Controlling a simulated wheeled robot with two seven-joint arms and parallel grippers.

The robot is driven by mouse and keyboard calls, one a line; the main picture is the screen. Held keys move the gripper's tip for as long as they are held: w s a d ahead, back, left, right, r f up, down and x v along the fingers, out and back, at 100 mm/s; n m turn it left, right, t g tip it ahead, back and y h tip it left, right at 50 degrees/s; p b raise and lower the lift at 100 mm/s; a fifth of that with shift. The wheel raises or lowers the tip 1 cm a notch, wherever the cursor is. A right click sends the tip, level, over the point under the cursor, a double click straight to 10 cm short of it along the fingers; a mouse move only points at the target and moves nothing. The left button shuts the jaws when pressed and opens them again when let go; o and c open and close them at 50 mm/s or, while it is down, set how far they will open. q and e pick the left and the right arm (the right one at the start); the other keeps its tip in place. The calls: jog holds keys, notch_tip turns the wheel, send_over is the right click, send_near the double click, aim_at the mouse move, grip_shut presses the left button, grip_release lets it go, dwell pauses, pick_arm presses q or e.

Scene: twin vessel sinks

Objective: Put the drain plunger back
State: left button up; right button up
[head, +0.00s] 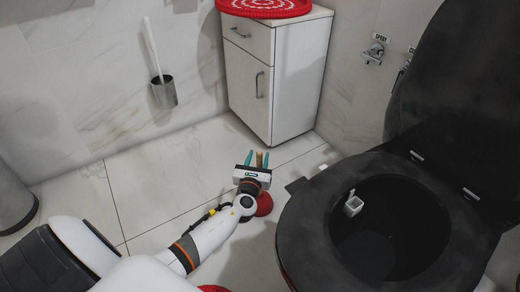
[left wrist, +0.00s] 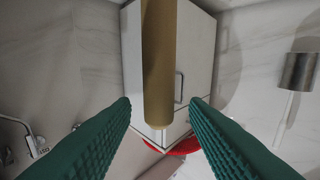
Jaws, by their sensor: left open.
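The drain plunger has a tan wooden handle (head: 260,158) and a dark red cup (head: 264,204) low by the floor, left of the toilet. My left gripper (head: 257,155) is open, its two teal fingers on either side of the handle in the head view. In the left wrist view the handle (left wrist: 158,65) comes down from the top edge between the spread fingers (left wrist: 160,100), with gaps on both sides. The gripper and wrist hide the plunger's middle. My right gripper is not in view.
A black toilet (head: 300,215) with its lid up stands at the right. A white cabinet (head: 300,80) with a red mat (head: 265,8) on top is behind. A brush holder (head: 164,92) hangs on the wall. A bin (head: 14,200) stands left. Tiled floor (head: 150,185) between is clear.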

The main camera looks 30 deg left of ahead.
pick_arm(q)
jog(key=p+v, duration=0.2)
jog(key=v, duration=0.6)
jog(key=shift+s, duration=0.15)
jog(key=shift+d, duration=0.1)
